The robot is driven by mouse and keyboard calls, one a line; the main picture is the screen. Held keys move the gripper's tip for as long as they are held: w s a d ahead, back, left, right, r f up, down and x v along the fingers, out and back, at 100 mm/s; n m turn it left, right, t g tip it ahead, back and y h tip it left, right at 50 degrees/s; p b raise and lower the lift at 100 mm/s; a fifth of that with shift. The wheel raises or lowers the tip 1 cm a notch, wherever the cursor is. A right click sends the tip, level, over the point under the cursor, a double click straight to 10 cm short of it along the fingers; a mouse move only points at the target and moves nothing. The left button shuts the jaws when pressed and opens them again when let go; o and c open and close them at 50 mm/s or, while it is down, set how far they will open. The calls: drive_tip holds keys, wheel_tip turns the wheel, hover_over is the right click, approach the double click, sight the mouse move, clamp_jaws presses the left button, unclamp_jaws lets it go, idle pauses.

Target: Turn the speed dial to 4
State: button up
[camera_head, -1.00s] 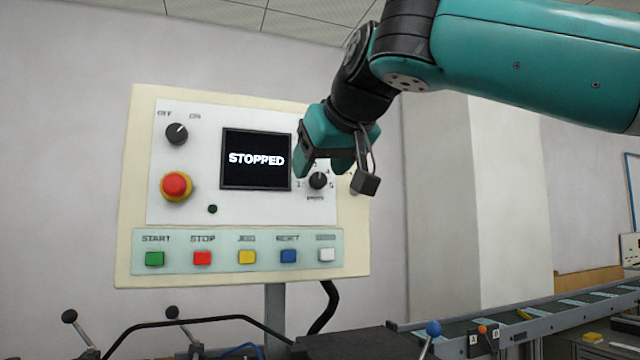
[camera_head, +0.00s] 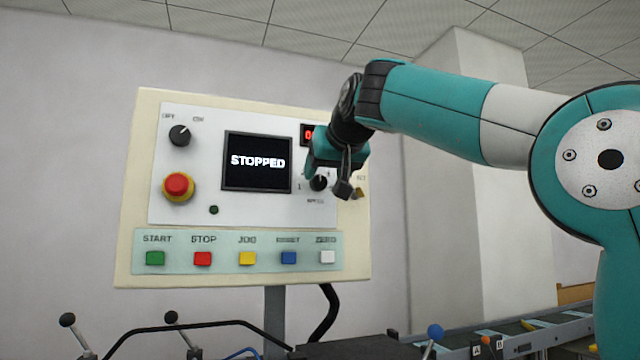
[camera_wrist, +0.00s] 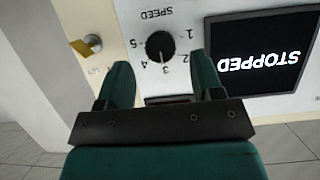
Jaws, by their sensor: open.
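The speed dial (camera_head: 318,183) is a round black knob on the right of the white control panel. In the wrist view the dial (camera_wrist: 160,46) appears upside down, with numbers 1 to 5 around it and SPEED lettered beside it. Its pale pointer mark appears to point near 3. My gripper (camera_wrist: 161,62) is open, with one green finger to each side of the dial in that view. I cannot tell how far the fingertips are from the panel. In the head view my gripper (camera_head: 327,178) partly covers the dial's numbers.
The screen (camera_head: 257,161) reads STOPPED. A yellow key-like part (camera_head: 360,193) sits right of the dial, and a red display (camera_head: 307,134) is above it. A red emergency button (camera_head: 178,186) and an OFF/ON knob (camera_head: 180,135) are at left. Several coloured buttons line the bottom.

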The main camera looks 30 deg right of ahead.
sight(321, 181)
drive_tip(key=shift+x, duration=2.05)
drive_tip(key=c, duration=0.9)
drive_tip(key=shift+d+m+y+b, duration=0.2)
drive_tip(key=shift+m+y+b, duration=0.3)
drive_tip(key=shift+m+y, duration=0.5)
drive_tip(key=m+t+y, duration=0.1)
drive_tip(key=m, duration=0.1)
drive_tip(key=shift+m, duration=0.3)
drive_tip(key=shift+m+t+y+p, duration=0.3)
drive_tip(key=shift+m+y+p, duration=0.25)
drive_tip(key=shift+m, duration=0.45)
